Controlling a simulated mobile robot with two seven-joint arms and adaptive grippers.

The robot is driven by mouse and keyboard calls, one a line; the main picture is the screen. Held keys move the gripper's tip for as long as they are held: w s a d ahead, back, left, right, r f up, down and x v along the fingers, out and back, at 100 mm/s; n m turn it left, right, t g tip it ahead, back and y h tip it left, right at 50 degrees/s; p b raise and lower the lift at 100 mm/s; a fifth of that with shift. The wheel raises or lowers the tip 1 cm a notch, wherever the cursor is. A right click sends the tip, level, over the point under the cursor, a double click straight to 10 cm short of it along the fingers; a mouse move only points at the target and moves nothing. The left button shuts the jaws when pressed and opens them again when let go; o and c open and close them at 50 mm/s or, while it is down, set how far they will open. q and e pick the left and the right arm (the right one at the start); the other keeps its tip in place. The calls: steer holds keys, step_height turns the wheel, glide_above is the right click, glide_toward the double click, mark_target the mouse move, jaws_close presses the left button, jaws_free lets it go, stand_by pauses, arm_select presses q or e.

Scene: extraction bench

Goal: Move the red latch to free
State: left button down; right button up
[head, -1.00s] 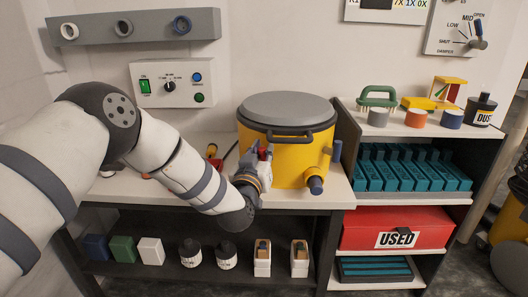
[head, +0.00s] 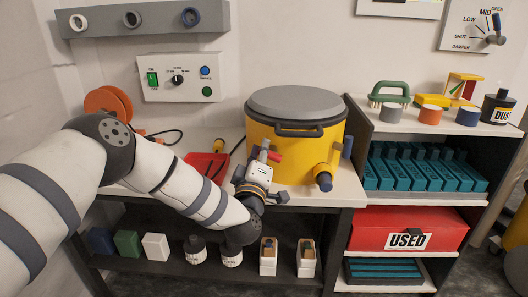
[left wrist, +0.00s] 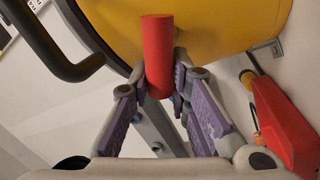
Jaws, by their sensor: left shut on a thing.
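The red latch (head: 274,156) shows as a short red bar at the front left of the yellow drum (head: 300,152), below its dark handle. In the left wrist view the latch is a red cylinder (left wrist: 157,52) between the purple-padded fingers. My left gripper (head: 264,160) is shut on it; in the left wrist view the fingertips (left wrist: 162,80) press on both sides of its lower end. The latch's mount is partly hidden by the gripper. My right gripper is not in view.
A red dustpan-like thing (head: 203,163) lies left of the drum. A control box (head: 180,77) is on the wall behind. The shelf unit (head: 357,160) stands close on the right.

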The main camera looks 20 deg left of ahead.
arm_select(q)
steer(key=n, duration=0.2)
steer(key=f+n+y+b, duration=0.1)
steer(key=n, duration=0.1)
steer(key=shift+d+f, duration=0.1)
steer(key=shift+f, duration=0.05)
steer(key=shift+n+b, duration=0.4)
steer(key=shift+n, duration=0.5)
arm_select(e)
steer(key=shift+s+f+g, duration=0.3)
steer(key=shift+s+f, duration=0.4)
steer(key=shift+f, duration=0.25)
arm_select(q)
steer(key=shift+n, duration=0.4)
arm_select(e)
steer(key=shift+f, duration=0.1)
arm_select(q)
steer(key=c, duration=1.5)
jaws_free()
steer(key=shift+d+y, duration=0.1)
steer(key=shift+y, duration=0.3)
steer(key=v, duration=1.2)
